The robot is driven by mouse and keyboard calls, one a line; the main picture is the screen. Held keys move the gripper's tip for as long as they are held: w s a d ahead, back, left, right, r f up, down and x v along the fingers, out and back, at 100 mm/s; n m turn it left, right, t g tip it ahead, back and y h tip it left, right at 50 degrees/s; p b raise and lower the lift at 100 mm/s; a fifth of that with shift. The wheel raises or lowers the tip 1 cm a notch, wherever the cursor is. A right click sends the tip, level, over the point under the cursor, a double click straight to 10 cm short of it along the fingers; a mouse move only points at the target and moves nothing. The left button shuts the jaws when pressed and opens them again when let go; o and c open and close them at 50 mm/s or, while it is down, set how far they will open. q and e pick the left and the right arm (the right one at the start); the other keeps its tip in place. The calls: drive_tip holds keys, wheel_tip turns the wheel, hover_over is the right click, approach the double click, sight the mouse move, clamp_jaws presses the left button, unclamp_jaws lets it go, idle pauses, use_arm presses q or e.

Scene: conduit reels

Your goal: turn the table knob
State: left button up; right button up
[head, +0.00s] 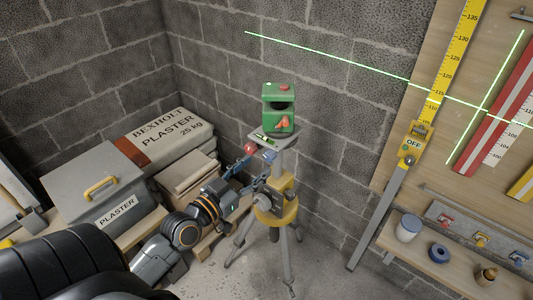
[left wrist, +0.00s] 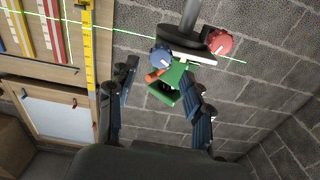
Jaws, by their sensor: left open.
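A green laser level (head: 278,108) sits on a small grey table (head: 283,136) on top of a yellow-and-grey tripod (head: 276,205). A red knob (head: 250,148) and a blue knob (head: 269,156) stick out at the table's near side. Which of them is the table knob, I cannot tell. In the left wrist view the red knob (left wrist: 220,42), blue knob (left wrist: 160,57) and laser level (left wrist: 172,86) appear upside down. My left gripper (head: 257,165) is open and empty, just below the knobs. In the wrist view the blue knob shows between its fingertips; contact is unclear.
A grey plaster box (head: 75,195) and a plaster bag (head: 158,137) stand at the left. A wooden board (head: 415,165) with a yellow staff (head: 453,60) and a shelf (head: 410,260) of small items are at the right. A block wall is behind the tripod.

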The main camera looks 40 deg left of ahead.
sight(267, 157)
use_arm(q)
drive_tip(key=shift+w+d+p, duration=0.2)
drive_tip(key=shift+w+p, duration=0.35)
drive_tip(key=shift+w, duration=2.2)
clamp_jaws()
